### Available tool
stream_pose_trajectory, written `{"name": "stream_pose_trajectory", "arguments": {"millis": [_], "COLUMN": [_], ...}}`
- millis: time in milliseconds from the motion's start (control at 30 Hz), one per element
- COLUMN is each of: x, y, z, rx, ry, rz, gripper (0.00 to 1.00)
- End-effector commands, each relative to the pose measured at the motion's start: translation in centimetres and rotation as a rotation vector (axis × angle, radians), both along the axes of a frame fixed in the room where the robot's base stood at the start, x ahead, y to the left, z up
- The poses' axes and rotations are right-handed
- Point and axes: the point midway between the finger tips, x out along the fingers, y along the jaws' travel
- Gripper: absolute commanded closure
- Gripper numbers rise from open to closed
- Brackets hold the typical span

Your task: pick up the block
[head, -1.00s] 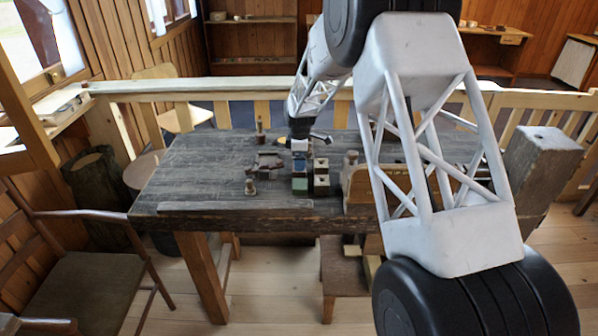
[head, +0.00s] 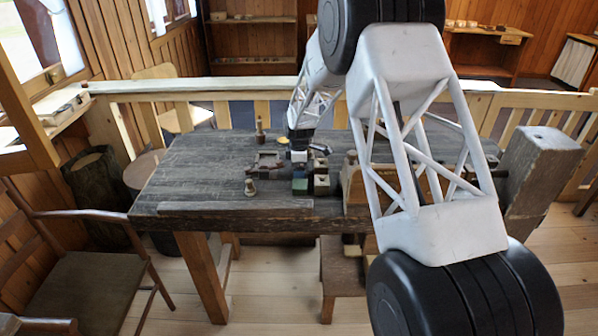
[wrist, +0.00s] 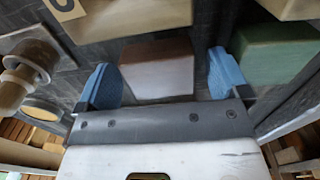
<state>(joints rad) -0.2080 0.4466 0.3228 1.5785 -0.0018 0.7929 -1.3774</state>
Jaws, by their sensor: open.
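In the head view, the white end of my arm is low over the small group of blocks on the dark wooden workbench (head: 215,165). The fingers and the brown block are too small or hidden to make out there.
A green block (wrist: 275,48) is close right of the gripper, and a pale block (wrist: 135,14) lies just beyond. A turned spool (wrist: 22,68) is at the left. In the head view, a small spool (head: 250,188) stands left of the blocks; the bench's left part is clear.

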Motion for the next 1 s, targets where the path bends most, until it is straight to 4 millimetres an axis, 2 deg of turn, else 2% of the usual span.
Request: {"name": "stream_pose_trajectory", "arguments": {"millis": [33,300,400,767,1000], "x": [0.0,0.0,0.0,0.0,0.0], "y": [0.0,0.0,0.0,0.0,0.0], "z": [0.0,0.0,0.0,0.5,3.0], "rx": [0.000,0.000,0.000,0.000,0.001], "ry": [0.000,0.000,0.000,-0.001,-0.002], "rz": [0.000,0.000,0.000,0.000,0.000], "gripper": [0.06,0.48,0.59,0.60,0.60]}}
